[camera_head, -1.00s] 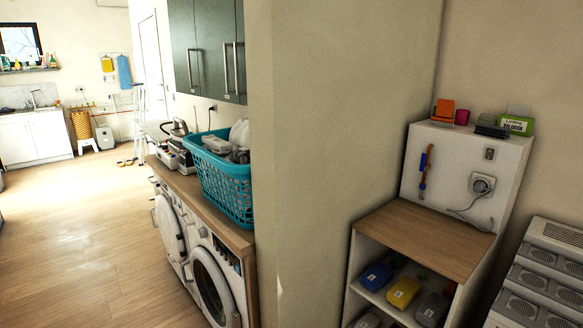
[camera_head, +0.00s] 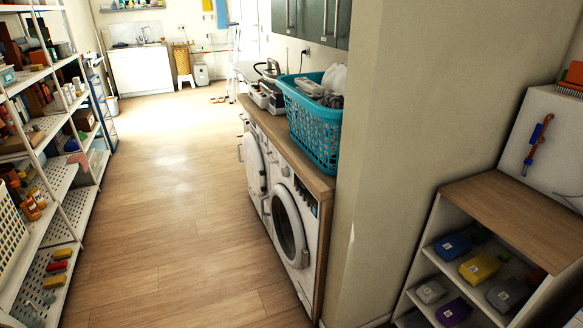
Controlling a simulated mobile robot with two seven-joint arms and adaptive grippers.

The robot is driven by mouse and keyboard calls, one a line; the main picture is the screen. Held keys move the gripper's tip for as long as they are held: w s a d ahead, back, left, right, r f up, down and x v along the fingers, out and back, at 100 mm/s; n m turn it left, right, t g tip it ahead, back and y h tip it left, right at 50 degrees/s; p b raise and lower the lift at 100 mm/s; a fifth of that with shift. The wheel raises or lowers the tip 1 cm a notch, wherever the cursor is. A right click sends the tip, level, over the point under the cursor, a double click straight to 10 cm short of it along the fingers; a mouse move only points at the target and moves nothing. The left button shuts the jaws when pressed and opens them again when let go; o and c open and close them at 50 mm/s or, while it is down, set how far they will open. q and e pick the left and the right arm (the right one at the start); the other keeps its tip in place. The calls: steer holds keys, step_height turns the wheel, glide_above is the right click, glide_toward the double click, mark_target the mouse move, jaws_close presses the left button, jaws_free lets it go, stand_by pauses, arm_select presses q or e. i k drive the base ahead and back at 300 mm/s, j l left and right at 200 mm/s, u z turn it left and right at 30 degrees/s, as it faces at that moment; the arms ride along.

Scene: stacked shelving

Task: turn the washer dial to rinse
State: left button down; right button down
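Two white front-loading machines stand side by side under a wooden counter, seen at a steep angle beyond the wall end. The nearer washer (camera_head: 283,195) has a round dark door (camera_head: 289,226) facing the aisle. The farther machine (camera_head: 252,160) has a whitish round door. A control panel (camera_head: 306,197) shows at the top of the nearer machine, but its dial and markings are too small to make out. Neither of my grippers is in view.
A teal laundry basket (camera_head: 316,137) sits on the counter (camera_head: 273,140). A wall end (camera_head: 385,150) juts out at centre right, beside a low cubby shelf (camera_head: 500,215). White shelving (camera_head: 64,190) lines the left. The wooden floor aisle (camera_head: 165,220) between is clear.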

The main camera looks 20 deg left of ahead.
mark_target(285, 170)
steer(key=i+j+z, duration=0.2)
steer(key=j, duration=0.4)
steer(key=i+j+z, duration=0.2)
steer(key=j, duration=0.45)
steer(key=i+j+z, duration=0.2)
steer(key=j, duration=0.45)
steer(key=i+j+z, duration=0.2)
steer(key=j, duration=0.5)
steer(key=j+z, duration=0.2)
steer(key=j, duration=0.5)
